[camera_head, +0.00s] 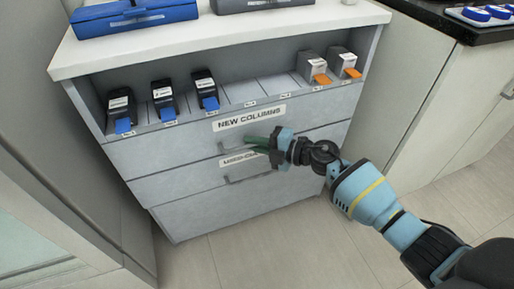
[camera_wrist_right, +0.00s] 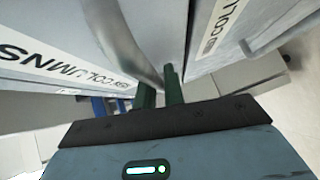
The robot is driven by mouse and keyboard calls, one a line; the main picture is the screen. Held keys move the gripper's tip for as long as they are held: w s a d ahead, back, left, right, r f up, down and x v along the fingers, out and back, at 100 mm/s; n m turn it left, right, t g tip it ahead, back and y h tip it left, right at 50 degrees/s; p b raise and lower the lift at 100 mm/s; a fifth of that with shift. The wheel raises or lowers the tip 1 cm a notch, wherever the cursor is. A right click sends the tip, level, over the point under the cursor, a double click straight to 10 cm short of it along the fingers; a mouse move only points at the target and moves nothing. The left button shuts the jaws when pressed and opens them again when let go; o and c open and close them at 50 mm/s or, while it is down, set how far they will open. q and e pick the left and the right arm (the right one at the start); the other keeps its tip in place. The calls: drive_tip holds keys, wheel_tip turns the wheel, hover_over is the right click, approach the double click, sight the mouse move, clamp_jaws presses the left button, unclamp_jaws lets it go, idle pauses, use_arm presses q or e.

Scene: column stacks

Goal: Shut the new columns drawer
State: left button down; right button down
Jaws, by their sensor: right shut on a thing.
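The new columns drawer (camera_head: 170,151) is the grey upper drawer front with the label NEW COLUMNS (camera_head: 248,118) in the head view. My right gripper (camera_head: 257,143) is at this drawer's handle, below the label. In the right wrist view, its two green fingers (camera_wrist_right: 160,91) close around the grey bar handle (camera_wrist_right: 135,48). The fingers and gripper cover part of the handle in the head view. I cannot tell exactly how far the drawer stands out from the cabinet. My left gripper does not show.
A second labelled drawer (camera_head: 190,184) and a plain lower front (camera_head: 230,213) sit below. Black boxes with blue tabs (camera_head: 163,99) and grey boxes with orange tabs (camera_head: 313,67) stand in slots above. A blue case (camera_head: 135,17) is on the top. Floor (camera_head: 270,245) in front is clear.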

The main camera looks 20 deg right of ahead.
drive_tip(key=shift+w+r, duration=0.1)
drive_tip(key=shift+w, duration=0.05)
drive_tip(key=c, duration=1.5)
unclamp_jaws()
drive_tip(key=shift+w, duration=0.1)
drive_tip(key=shift+r, duration=0.1)
drive_tip(key=f+p+v, duration=0.1)
drive_tip(key=p+v, duration=0.1)
drive_tip(key=v, duration=0.6)
drive_tip(key=shift+r, duration=0.2)
